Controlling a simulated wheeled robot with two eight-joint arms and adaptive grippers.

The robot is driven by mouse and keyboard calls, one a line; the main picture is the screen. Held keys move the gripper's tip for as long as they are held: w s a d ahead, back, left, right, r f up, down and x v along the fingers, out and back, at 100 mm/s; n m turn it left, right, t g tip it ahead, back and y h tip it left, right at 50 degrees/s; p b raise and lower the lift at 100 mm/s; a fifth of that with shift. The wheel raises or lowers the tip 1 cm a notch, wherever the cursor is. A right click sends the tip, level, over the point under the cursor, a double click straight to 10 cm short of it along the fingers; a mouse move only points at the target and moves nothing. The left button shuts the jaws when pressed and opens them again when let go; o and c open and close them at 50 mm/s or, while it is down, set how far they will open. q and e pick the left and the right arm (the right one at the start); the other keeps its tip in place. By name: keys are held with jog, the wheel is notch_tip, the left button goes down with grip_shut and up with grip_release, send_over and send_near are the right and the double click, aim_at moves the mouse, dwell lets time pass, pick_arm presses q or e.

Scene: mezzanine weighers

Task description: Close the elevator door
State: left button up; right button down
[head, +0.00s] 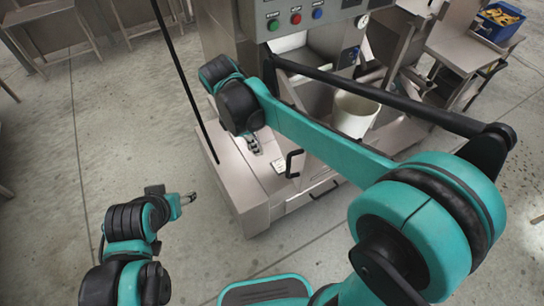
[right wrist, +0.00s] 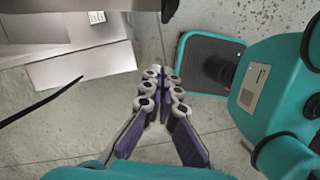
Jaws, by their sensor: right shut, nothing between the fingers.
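The elevator is a grey metal machine (head: 232,30) with a button panel at its top and a low base (head: 240,190). A grey panel with a black handle (head: 290,163) stands at its front, partly behind my right arm. I cannot tell for sure whether this panel is the door, or how far it is open. My right gripper (head: 254,145) is over the base, left of the handle and apart from it. In the right wrist view the gripper (right wrist: 162,88) is shut and empty. My left gripper (head: 186,199) is low at the left, away from the machine; its fingers are too small to judge.
A pale bin (head: 355,113) stands inside the machine, partly behind my arm. A thin black rod (head: 185,75) slants down to the base's left side. Metal tables (head: 470,45) and a blue crate (head: 498,22) are at the back right.

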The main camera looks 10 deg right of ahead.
jog(key=d+f+b, duration=0.4)
jog(key=d+f, duration=0.2)
jog(key=f, duration=0.3)
jog(key=shift+s+d, duration=0.2)
jog(key=shift+d+f, duration=0.1)
